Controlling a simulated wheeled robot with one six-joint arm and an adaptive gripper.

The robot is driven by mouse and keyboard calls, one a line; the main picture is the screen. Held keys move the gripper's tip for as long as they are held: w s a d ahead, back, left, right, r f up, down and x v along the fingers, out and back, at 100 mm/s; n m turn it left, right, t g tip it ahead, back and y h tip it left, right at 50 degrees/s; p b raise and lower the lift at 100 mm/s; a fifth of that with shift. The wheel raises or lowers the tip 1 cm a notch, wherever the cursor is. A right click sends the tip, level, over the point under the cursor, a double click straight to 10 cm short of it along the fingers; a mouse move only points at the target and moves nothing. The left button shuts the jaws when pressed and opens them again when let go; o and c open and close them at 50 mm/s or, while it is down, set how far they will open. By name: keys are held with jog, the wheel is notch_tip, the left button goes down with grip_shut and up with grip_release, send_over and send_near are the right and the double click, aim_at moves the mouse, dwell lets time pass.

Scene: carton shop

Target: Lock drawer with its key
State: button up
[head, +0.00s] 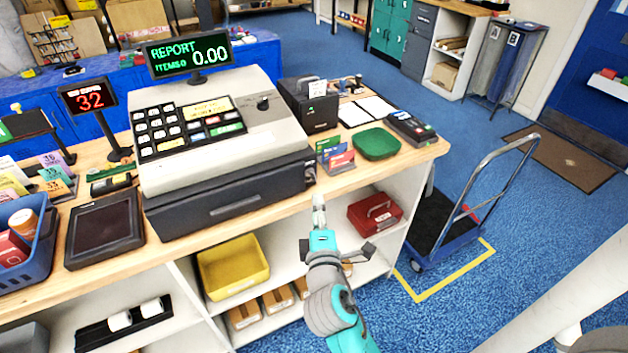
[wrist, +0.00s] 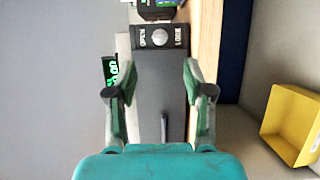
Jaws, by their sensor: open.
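The cash drawer (head: 232,203) is a dark grey unit under the beige register (head: 205,130) on the counter, and its front looks closed. The wrist view shows the drawer's dark front (wrist: 160,85) end-on, with a lock panel (wrist: 160,37) at its far end. A round silver lock face sits on this panel between the words OPEN and LOCK. I cannot make out a key for certain. My gripper (head: 319,205) is in front of the drawer's right end, below the counter top's edge. In the wrist view its fingers (wrist: 158,92) are apart with nothing held between them.
A green tray (head: 376,144), card holder (head: 335,156) and black box (head: 312,105) stand on the counter to the right. Below are a yellow bin (head: 232,267) and red box (head: 375,213) on shelves. A blue trolley (head: 446,228) stands right of the counter.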

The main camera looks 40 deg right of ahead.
aim_at(314, 179)
jog(key=x, duration=1)
grip_shut()
